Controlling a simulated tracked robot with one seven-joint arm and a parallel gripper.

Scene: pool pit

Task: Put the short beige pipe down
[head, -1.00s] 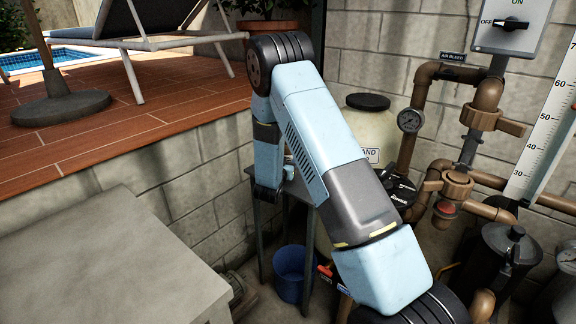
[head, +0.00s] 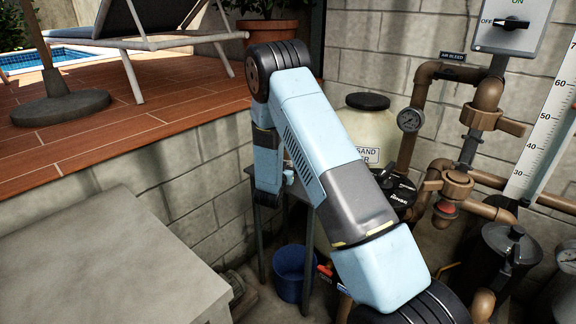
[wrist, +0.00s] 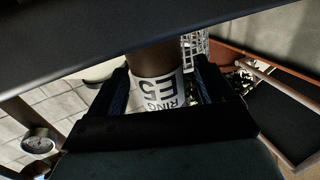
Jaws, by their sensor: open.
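In the wrist view, a dark brownish round piece (wrist: 150,62) with a white label reading "RING E5" (wrist: 158,92) shows between the fingers of my gripper (wrist: 162,68). The fingers are apart, one on each side of it. Shade hides its true colour, and I cannot tell whether it is the short beige pipe or whether a finger touches it. In the head view, my forearm hangs down by the metal stand, and my fingers cannot be made out there. No other short beige pipe is clearly visible.
The metal stand (head: 256,222) is by the block wall, with a blue bucket (head: 291,273) below. A sand filter tank (head: 358,128), brown pipework (head: 420,95) and a pressure gauge (head: 410,119) crowd the right. A bare concrete block (head: 95,265) is at lower left.

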